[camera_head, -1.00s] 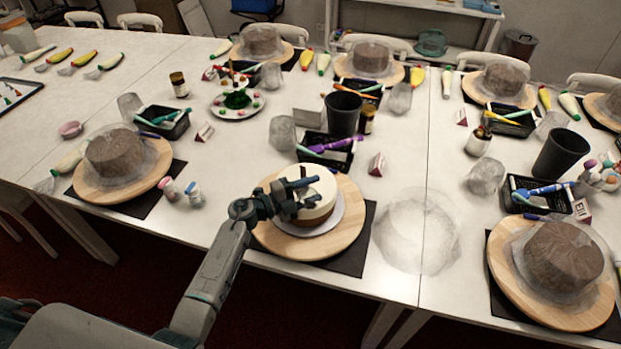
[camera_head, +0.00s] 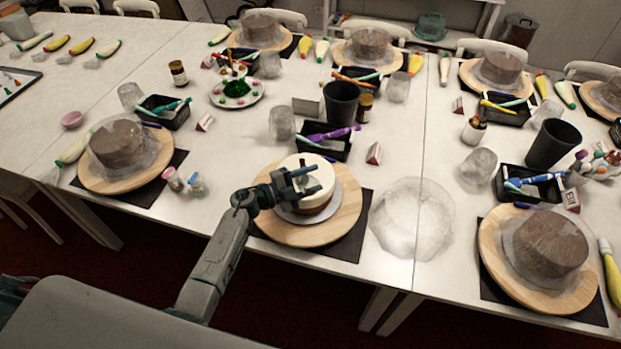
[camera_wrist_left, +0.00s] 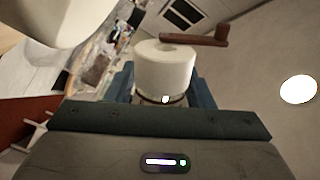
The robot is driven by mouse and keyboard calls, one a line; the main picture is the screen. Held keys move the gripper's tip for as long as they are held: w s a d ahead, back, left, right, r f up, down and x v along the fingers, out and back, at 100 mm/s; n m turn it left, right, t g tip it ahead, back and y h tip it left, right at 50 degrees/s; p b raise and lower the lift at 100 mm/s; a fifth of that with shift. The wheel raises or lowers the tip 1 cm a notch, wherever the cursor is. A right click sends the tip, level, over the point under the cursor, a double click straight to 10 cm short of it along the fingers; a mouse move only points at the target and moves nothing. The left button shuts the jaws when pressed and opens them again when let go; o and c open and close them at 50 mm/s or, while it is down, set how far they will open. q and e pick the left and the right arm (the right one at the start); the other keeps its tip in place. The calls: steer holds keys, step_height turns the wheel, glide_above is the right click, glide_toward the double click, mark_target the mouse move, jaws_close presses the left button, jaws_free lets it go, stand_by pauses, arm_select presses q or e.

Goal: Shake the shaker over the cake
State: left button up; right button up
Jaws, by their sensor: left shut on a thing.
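A round cake (camera_head: 324,178) with a white top and brown lower side stands on a board on a wooden turntable (camera_head: 345,218). My left gripper (camera_head: 304,182) reaches across the cake from the left and covers part of its top. In the left wrist view the gripper is shut on a white cylindrical shaker (camera_wrist_left: 164,72) with a brown crank-like handle (camera_wrist_left: 195,40) at its end. In the head view the shaker is hard to make out against the white cake. A large white rounded shape in the wrist view's upper left is only partly shown. My right gripper is out of view.
Two small jars (camera_head: 173,179) stand left of the turntable. Behind the cake are a black tool tray (camera_head: 322,150), a dark cup (camera_head: 341,102) and a small red-and-white card (camera_head: 374,153). A crumpled clear cover (camera_head: 412,220) lies to the right. Wrapped brown cakes stand on other turntables.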

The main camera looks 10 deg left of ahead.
arm_select(q)
steer(key=shift+s+d+r, duration=0.2)
steer(key=shift+s+d, duration=0.05)
steer(key=shift+s, duration=0.05)
steer(key=shift+w+a+f+b, duration=0.2)
steer(key=shift+w+f+b, duration=0.05)
steer(key=shift+b, duration=0.1)
steer(key=shift+r, duration=0.15)
steer(key=shift+w+a+r+n+p, duration=0.1)
steer(key=shift+w+n+p, duration=0.05)
steer(key=shift+n+p, duration=0.3)
steer(key=shift+w+d+f+m, duration=0.15)
steer(key=shift+d+m, duration=0.25)
steer(key=shift+d, duration=0.5)
steer(key=shift+w+d+f+m, duration=0.15)
steer(key=shift+d+m, duration=0.2)
steer(key=shift+d, duration=0.55)
steer(key=shift+r+b, duration=0.1)
steer(key=shift+b, duration=0.2)
